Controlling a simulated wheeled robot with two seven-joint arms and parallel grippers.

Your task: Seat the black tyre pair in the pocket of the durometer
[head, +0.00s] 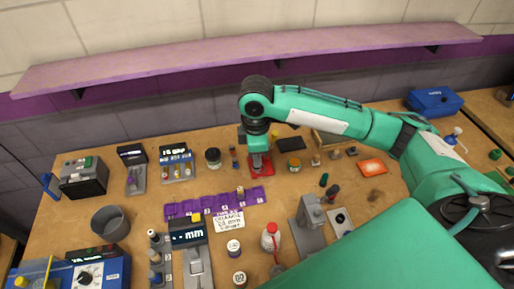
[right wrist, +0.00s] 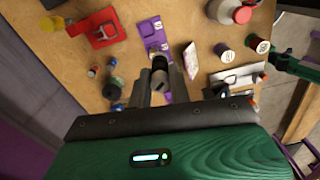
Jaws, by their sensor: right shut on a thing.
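My right gripper (right wrist: 159,84) is shut on the black tyre pair (right wrist: 158,72), a small dark piece between its grey fingers in the right wrist view. In the head view the right hand (head: 257,160) points down behind the purple tray, and the tyre pair cannot be made out there. The gripper hangs over the tray area. I cannot tell which is the durometer. My left gripper is not in view.
The purple tray (head: 180,209) crosses mid-bench, with a white card (head: 229,221) in front. A red plate (right wrist: 103,30) lies near the hand. A red-capped bottle (head: 270,238) and jars (head: 233,247) stand forward. A shelf (head: 250,53) overhangs the back.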

